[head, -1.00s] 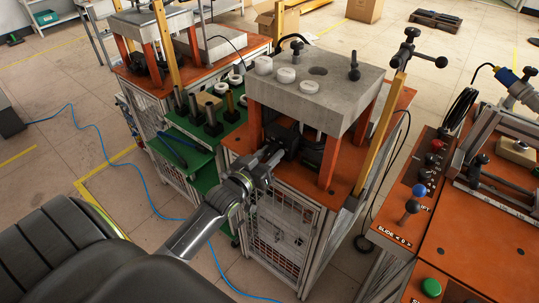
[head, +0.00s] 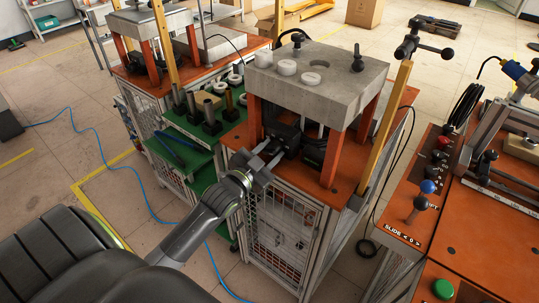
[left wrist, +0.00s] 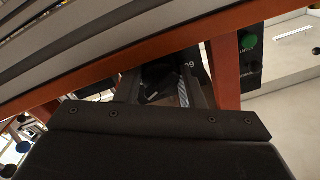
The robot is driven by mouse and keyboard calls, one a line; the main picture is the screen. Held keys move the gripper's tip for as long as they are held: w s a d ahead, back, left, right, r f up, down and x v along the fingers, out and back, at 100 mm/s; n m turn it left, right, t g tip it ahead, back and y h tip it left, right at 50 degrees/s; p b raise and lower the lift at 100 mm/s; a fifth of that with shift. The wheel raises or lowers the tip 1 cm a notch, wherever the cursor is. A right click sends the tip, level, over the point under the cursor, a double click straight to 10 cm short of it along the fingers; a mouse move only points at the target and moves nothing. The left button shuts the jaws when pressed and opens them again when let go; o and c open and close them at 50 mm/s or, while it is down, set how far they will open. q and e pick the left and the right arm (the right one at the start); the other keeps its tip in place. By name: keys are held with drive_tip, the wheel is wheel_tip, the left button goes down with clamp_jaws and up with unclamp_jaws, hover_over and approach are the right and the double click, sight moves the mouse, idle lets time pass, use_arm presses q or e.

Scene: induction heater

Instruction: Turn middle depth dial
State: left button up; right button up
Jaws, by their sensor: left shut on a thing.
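My left gripper (head: 268,162) reaches in from the front, under the thick grey slab (head: 318,82) of the middle machine. Its fingers point at a black unit (head: 283,137) between the orange legs. In the left wrist view, the two fingers (left wrist: 160,95) stand on either side of a dark round dial (left wrist: 157,78), and the gripper is shut on it. A "60" marking shows beside the dial. The dial's front is mostly hidden by the fingers and shadow. My right gripper is not in view.
Orange legs (head: 333,160) and the slab overhang box in the gripper. A green shelf with black pegs (head: 210,122) stands to the left. A control console with knobs (head: 428,187) and a green button (head: 443,289) stands to the right. A blue cable (head: 98,195) lies on the floor.

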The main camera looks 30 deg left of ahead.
use_arm(q)
drive_tip(key=shift+m, duration=0.4)
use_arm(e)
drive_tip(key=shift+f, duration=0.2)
use_arm(q)
drive_tip(key=o, duration=1)
drive_tip(key=shift+s, duration=0.1)
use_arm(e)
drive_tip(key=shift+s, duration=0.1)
